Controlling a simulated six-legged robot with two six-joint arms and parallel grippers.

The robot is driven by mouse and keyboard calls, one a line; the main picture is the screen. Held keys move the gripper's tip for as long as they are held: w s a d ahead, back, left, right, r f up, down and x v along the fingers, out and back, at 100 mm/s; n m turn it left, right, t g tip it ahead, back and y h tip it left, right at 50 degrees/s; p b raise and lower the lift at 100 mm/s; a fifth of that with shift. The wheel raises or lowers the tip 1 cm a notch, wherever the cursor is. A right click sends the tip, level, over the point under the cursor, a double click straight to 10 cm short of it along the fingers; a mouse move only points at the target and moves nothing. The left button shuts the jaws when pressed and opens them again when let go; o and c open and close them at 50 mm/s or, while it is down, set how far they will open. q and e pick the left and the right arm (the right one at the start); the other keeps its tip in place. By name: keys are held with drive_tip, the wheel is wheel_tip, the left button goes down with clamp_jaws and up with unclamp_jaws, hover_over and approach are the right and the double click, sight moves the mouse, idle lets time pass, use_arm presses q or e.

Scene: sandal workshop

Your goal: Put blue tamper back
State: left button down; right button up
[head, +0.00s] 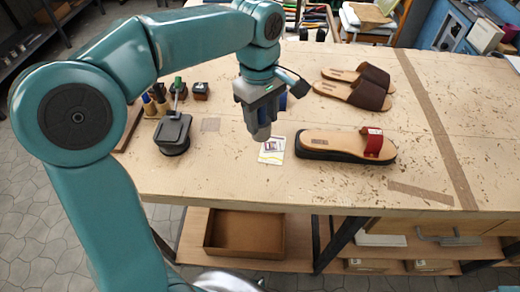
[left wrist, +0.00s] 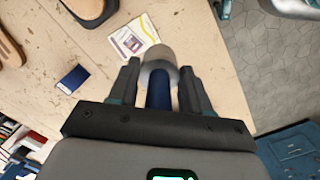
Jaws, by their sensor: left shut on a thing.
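My left gripper (head: 261,118) is above the workbench (head: 245,185), left of the thick-soled sandal. In the left wrist view, its two fingers (left wrist: 158,85) are shut on the blue handle of the tamper (left wrist: 159,92), whose rounded grey metal end (left wrist: 158,52) points away from the palm. In the head view the fingers hide most of the tamper; the grey end appears low between them, and I cannot tell its exact gap to the bench. My right gripper is in neither view.
A printed card (head: 271,151) lies near the gripper. The thick-soled sandal (head: 340,143) is to its right, brown sandals (head: 353,92) behind. Left are a black pedestal tool (head: 173,135), small stamps (head: 201,91) and a greyish patch (head: 210,125).

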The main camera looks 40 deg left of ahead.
sight(262, 135)
use_arm(q)
drive_tip(key=f, duration=0.5)
drive_tip(key=shift+w+f, duration=0.2)
drive_tip(key=shift+f, duration=0.35)
wheel_tip(262, 135, down, 4)
drive_tip(key=shift+s+d+r, duration=0.1)
drive_tip(key=shift+s+r, duration=0.05)
drive_tip(key=shift+r, duration=0.05)
drive_tip(key=shift+f, duration=0.35)
